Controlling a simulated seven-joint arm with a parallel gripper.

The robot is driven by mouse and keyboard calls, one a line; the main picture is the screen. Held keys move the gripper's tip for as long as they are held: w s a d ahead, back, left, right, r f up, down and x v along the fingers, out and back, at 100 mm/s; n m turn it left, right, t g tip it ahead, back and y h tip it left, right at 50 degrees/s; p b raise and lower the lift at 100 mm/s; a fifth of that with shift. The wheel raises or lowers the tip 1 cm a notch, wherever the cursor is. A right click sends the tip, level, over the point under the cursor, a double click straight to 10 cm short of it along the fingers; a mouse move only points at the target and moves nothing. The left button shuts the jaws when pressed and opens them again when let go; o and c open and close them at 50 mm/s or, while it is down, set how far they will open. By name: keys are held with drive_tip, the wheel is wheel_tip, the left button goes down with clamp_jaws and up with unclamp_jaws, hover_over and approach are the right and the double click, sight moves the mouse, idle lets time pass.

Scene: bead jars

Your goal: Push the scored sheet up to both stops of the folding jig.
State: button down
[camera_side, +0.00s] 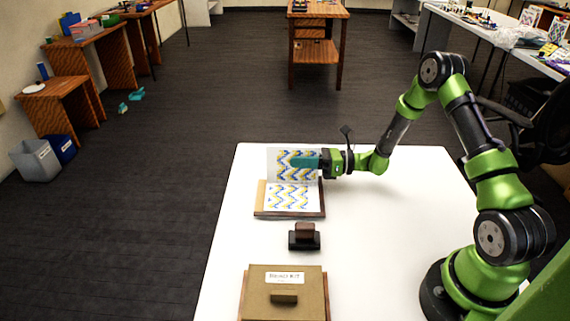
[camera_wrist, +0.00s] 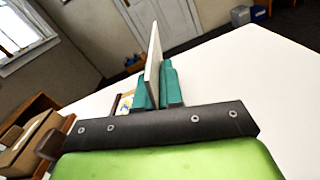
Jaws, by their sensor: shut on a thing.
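The scored sheet (camera_side: 278,156) is white with a blue and yellow zigzag pattern. In the side view its far half stands upright and its near half lies flat on the folding jig (camera_side: 261,198), a wooden board with a pale left strip and darker edges. My gripper (camera_side: 297,162) reaches in from the right at the upright half. In the wrist view the teal fingers of my gripper (camera_wrist: 155,72) are shut on the upright sheet (camera_wrist: 153,48), one on each face. The sheet's contact with the jig's two stops is not clear.
On the white table (camera_side: 390,215), a dark block with a brown knob (camera_side: 304,231) stands nearer the camera than the jig. A labelled brown box (camera_side: 310,292) with a small handle is at the front edge of view. The table right of these is mostly clear.

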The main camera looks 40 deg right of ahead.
drive_tip(key=shift+s+a, duration=0.25)
drive_tip(key=shift+a, duration=0.05)
drive_tip(key=c, duration=1.2)
unclamp_jaws()
drive_tip(key=v, duration=1.7)
drive_tip(key=shift+r, duration=0.1)
